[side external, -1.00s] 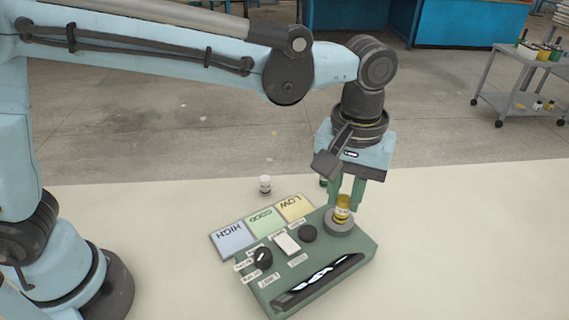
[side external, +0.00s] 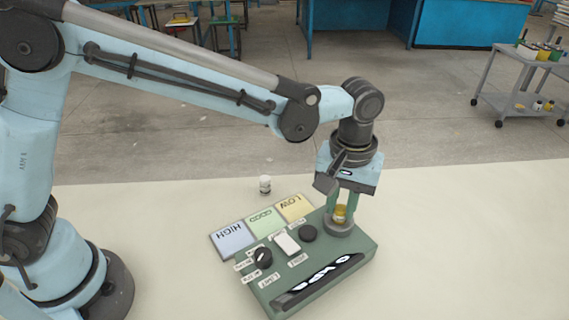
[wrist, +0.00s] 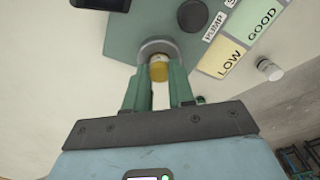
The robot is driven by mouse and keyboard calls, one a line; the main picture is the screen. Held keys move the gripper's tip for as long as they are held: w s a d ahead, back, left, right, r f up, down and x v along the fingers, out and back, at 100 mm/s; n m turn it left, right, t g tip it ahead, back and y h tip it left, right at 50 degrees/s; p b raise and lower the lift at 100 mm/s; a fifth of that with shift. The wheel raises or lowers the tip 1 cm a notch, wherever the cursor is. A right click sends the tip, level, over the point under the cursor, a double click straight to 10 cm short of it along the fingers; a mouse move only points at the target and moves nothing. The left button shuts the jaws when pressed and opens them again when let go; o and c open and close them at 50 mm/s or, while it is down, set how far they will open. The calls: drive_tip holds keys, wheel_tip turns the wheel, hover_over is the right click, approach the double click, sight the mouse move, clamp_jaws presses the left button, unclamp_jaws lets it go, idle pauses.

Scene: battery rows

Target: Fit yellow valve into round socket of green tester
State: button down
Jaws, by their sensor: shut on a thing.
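The yellow valve (side external: 340,213) stands at the round grey socket (side external: 338,229) on the far right corner of the green tester (side external: 350,258). My gripper (side external: 343,212) points down and is shut on the yellow valve, with one green finger on each side. In the wrist view the valve (wrist: 158,70) sits between the fingertips (wrist: 160,80) and against the socket ring (wrist: 157,46). The valve's lower end is hidden by the socket rim, so how deep it sits cannot be told.
A white and grey valve (side external: 265,185) stands on the table (side external: 470,240) behind the tester. Blue HIGH, green GOOD and yellow LOW pads (side external: 262,221) lie along the tester's back. The tester carries a black knob (side external: 308,233), a dial (side external: 263,257) and a display (side external: 318,282). The right of the table is clear.

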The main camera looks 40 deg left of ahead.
sight(341, 207)
drive_tip(key=shift+f, duration=0.15)
drive_tip(key=c, duration=1)
unclamp_jaws()
drive_tip(key=shift+o, duration=0.2)
wheel_tip(341, 207, up, 12)
drive_tip(key=a+r+t, duration=0.1)
drive_tip(key=a, duration=0.6)
drive_tip(key=s+a+f+m+t, duration=0.1)
drive_tip(key=s+a+f+t, duration=0.2)
drive_tip(key=s+a, duration=0.2)
drive_tip(key=s+a+f+m+t, duration=0.2)
drive_tip(key=s+a+f+t, duration=0.1)
drive_tip(key=a, duration=0.9)
drive_tip(key=shift+s+f+m, duration=0.25)
drive_tip(key=shift+s+m, duration=0.05)
drive_tip(key=shift+s, duration=0.6)
